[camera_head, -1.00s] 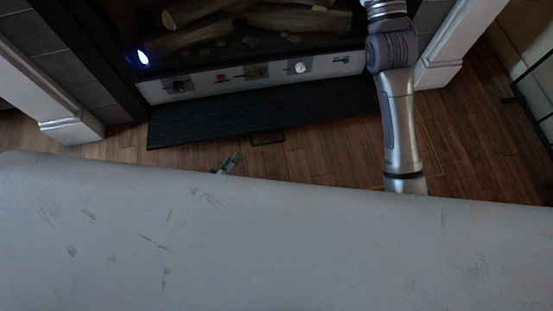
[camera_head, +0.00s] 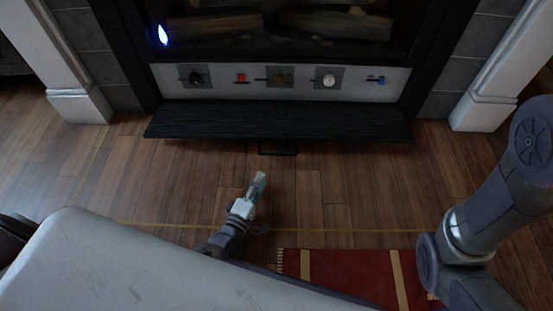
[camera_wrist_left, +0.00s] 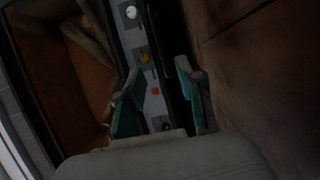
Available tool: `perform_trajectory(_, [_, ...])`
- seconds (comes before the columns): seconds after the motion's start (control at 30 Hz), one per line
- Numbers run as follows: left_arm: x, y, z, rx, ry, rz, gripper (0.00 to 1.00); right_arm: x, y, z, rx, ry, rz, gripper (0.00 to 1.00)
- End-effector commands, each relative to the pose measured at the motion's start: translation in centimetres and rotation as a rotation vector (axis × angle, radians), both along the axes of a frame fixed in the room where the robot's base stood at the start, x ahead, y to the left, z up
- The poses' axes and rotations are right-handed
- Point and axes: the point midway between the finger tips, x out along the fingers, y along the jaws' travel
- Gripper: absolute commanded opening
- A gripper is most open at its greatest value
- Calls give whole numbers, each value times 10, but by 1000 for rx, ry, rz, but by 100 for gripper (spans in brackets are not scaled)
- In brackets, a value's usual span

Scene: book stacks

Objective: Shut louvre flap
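The black louvre flap (camera_head: 280,121) hangs open below the fireplace's control panel in the head view, its ribbed face showing. A thin dark handle loop (camera_head: 278,152) sticks out at its front edge. My left gripper (camera_head: 259,183) is over the floor in front of the flap, just short of the handle and slightly left of it, apart from both. In the left wrist view, its two teal-padded fingers (camera_wrist_left: 158,80) stand apart with nothing seen between them. The flap appears there as a dark strip (camera_wrist_left: 172,35). My right gripper is outside the views.
The panel (camera_head: 303,80) carries several knobs and switches. Logs (camera_head: 335,24) and a bluish flame show above it. White pillars (camera_head: 494,85) flank the fireplace. A red striped rug (camera_head: 345,275) lies at the lower right. Wood floor before the flap is clear.

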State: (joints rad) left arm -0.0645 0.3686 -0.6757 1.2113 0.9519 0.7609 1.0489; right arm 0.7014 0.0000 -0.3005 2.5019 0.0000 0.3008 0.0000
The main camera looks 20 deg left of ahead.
Motion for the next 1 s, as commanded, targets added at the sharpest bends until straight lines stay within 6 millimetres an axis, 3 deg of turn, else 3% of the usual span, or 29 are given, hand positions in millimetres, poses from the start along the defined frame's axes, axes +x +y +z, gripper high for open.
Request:
perform_trajectory(0.3, [69, -8, -3, 1, -4, 0, 37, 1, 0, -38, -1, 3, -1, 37])
perform_trajectory(0.5, [101, -12, -2, 1, -1, 0, 37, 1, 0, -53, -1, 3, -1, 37])
perform_trajectory(0.7, [115, -13, 1, 2, 0, 0, 37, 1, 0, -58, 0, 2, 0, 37])
perform_trajectory(1.0, [116, -13, 2, 2, 2, 0, 36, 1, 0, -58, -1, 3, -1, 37])
